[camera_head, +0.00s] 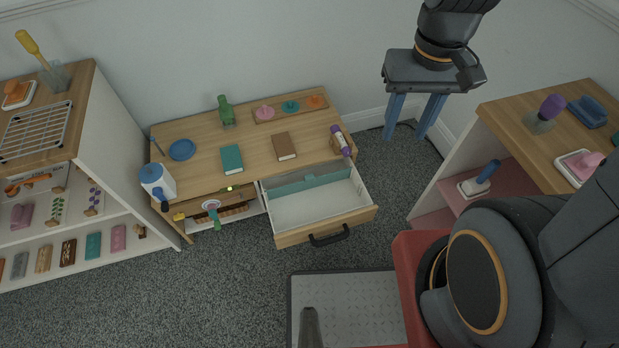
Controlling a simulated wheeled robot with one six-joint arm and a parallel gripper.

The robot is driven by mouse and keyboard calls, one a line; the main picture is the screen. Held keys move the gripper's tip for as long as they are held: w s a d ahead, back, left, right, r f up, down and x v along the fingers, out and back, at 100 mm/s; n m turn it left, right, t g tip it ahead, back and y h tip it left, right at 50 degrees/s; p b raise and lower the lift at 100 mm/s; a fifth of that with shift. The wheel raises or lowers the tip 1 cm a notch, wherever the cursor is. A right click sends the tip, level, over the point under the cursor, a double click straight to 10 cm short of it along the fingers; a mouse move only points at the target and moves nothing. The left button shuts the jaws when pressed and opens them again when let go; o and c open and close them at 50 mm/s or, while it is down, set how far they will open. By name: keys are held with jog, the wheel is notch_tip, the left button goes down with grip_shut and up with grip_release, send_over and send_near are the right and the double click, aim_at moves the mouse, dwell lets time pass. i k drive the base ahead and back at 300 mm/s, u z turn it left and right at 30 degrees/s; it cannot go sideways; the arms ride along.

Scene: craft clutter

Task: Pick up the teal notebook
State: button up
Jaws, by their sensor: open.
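The teal notebook (232,159) lies flat on the wooden top of the low cabinet, left of its middle. A brown notebook (284,147) lies to its right, apart from it. My gripper (414,134) is at the upper right, with its two blue fingers spread apart and pointing down. It is open and empty. It is well to the right of the teal notebook and past the cabinet's right end.
The cabinet's drawer (316,207) is pulled out at the front right. A green bottle (226,111), a blue plate (182,150) and a purple marker-like object (341,141) are on the cabinet top. Shelves stand left (100,125) and right (490,130).

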aim_at(231, 157)
jog(key=k, duration=0.45)
jog(key=u, duration=0.7)
jog(key=i, duration=1)
jog(key=u, duration=0.45)
